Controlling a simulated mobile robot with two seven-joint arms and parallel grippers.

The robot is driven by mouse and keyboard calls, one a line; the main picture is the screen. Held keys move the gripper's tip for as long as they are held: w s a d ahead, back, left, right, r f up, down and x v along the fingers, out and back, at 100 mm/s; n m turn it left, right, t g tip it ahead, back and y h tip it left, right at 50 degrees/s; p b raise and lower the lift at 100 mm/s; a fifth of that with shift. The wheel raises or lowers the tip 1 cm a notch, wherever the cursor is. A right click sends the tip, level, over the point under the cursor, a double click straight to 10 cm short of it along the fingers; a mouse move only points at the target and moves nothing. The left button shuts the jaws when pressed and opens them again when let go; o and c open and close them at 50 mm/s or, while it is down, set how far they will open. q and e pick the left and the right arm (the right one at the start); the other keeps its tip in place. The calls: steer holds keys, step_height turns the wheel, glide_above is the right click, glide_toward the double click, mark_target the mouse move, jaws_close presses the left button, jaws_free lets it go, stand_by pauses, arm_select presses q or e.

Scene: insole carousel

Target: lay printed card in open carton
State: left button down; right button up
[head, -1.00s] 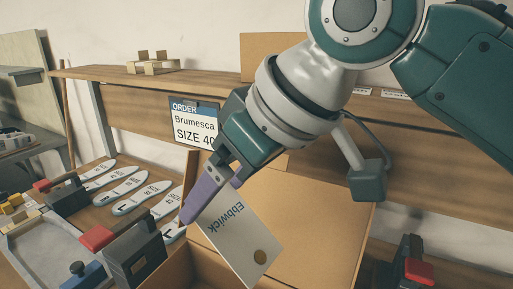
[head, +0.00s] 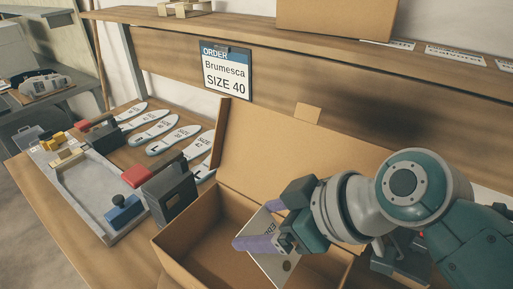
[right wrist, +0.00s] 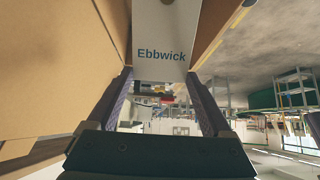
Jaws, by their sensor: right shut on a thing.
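A white printed card reading "Ebbwick" (head: 262,230) is between the purple fingers of my right gripper (head: 256,223). The card is tilted and hangs at the mouth of the open carton (head: 178,243), partly hidden by a finger. In the right wrist view the card (right wrist: 160,52) shows between the fingers (right wrist: 163,85). The brown carton stands on the bench with its lid (head: 255,140) raised at the back. I cannot tell whether the card touches the carton. My left gripper is not in view.
An order sign (head: 226,72) reading "Brumesca SIZE 40" hangs behind the carton. Several insoles (head: 173,140) lie to the left, near a grey tray (head: 90,208) and a dark block with a red top (head: 170,192). More printed cards (head: 456,55) lie on the shelf.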

mark_target(280, 257)
steer(key=shift+s+d+f+b, duration=0.2)
steer(key=shift+d+f+b, duration=0.1)
steer(key=shift+f+b, duration=0.85)
steer(key=shift+s+d+f+b, duration=0.3)
steer(key=shift+f+b, duration=0.5)
steer(key=shift+f, duration=0.55)
steer(key=shift+s+d+f+b, duration=0.15)
steer(key=shift+d+f+b, duration=0.15)
steer(key=shift+f+b, duration=0.85)
steer(key=shift+s+d+f+b, duration=0.15)
steer(key=shift+d+f+b, duration=0.1)
steer(key=shift+f+b, duration=0.55)
steer(key=shift+s+d+f+b, duration=0.2)
steer(key=shift+f+b, duration=0.3)
steer(key=shift+f, duration=0.6)
steer(key=shift+s+d+f+b, duration=0.15)
steer(key=shift+d+f+b, duration=0.1)
steer(key=shift+f+b, duration=0.55)
steer(key=shift+f, duration=0.15)
steer(key=o, duration=1.3)
